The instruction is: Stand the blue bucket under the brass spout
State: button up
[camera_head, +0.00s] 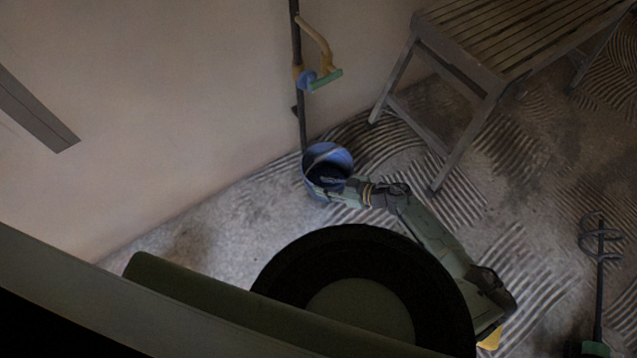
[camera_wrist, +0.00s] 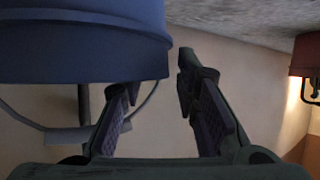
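The blue bucket (camera_head: 316,180) stands upright on the floor by the wall, at the foot of a dark pipe. The brass spout (camera_head: 322,42) curves out from this pipe higher up, above the bucket in the picture. I cannot tell whether its mouth is exactly over the bucket. My gripper (camera_head: 345,192) is low at the bucket's near right side. In the wrist view, my gripper (camera_wrist: 157,80) has its fingers apart with nothing between them. The bucket (camera_wrist: 85,45) fills the upper left there, close to the left finger; contact is unclear. A thin wire loop shows near its rim.
A slatted wooden bench (camera_head: 520,35) stands at the upper right. A mixing paddle (camera_head: 600,250) lies at the right. Ridged floor between is clear. A reddish object (camera_wrist: 306,55) edges the wrist view.

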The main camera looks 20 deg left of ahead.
jog(key=v, duration=0.9)
jog(key=shift+p, duration=0.4)
jog(key=shift+o, duration=0.2)
jog(key=shift+a, duration=0.1)
dwell(0.3)
